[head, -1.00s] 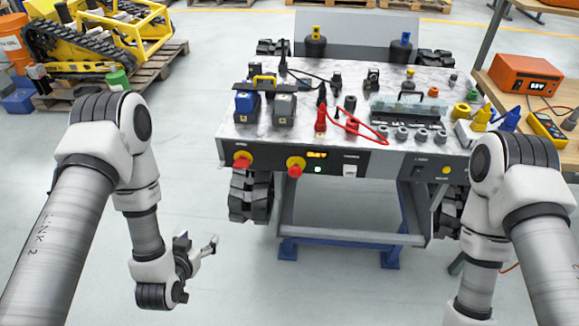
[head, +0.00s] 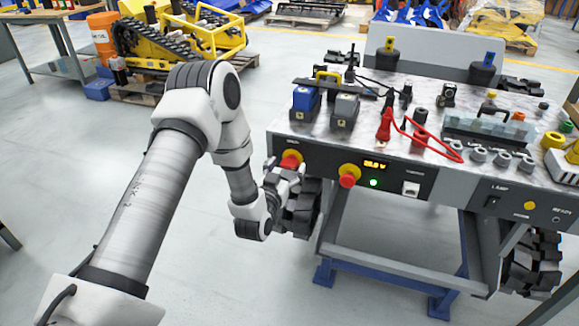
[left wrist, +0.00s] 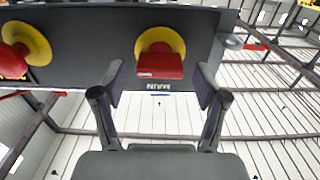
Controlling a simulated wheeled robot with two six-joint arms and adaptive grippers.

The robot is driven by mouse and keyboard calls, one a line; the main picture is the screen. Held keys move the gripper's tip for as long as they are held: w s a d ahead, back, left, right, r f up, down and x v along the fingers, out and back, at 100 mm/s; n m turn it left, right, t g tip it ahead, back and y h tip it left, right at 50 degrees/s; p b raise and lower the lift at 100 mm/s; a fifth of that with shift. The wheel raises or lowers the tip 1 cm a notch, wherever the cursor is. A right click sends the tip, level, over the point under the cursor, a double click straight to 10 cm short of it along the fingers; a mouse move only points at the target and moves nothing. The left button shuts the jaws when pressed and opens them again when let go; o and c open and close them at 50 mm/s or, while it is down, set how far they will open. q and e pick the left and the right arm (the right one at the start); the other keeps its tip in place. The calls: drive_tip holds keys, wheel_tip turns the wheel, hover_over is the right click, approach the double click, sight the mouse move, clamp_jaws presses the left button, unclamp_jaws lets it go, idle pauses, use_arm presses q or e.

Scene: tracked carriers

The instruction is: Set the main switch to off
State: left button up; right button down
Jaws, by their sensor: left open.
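The main switch (head: 291,158) is a red knob on a yellow round plate at the left end of the carrier's dark front panel (head: 441,187). In the left wrist view the red knob (left wrist: 160,66) stands above the upside-down word MAIN. Its red face looks wider than tall; its exact setting is not readable. My left gripper (head: 286,172) is open in front of the switch. In the left wrist view its fingertips (left wrist: 160,82) are spread to either side of the knob, with visible gaps and no contact seen. My right gripper is out of view.
A second red knob on a yellow plate (head: 348,176) sits right of the main switch. Beside it are a lit display (head: 375,164) and a lit green lamp (head: 373,183). A black track (head: 302,208) lies below the panel.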

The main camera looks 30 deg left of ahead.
use_arm(q)
drive_tip(key=shift+x, duration=0.75)
drive_tip(key=c, duration=1.2)
drive_tip(key=shift+o, duration=0.2)
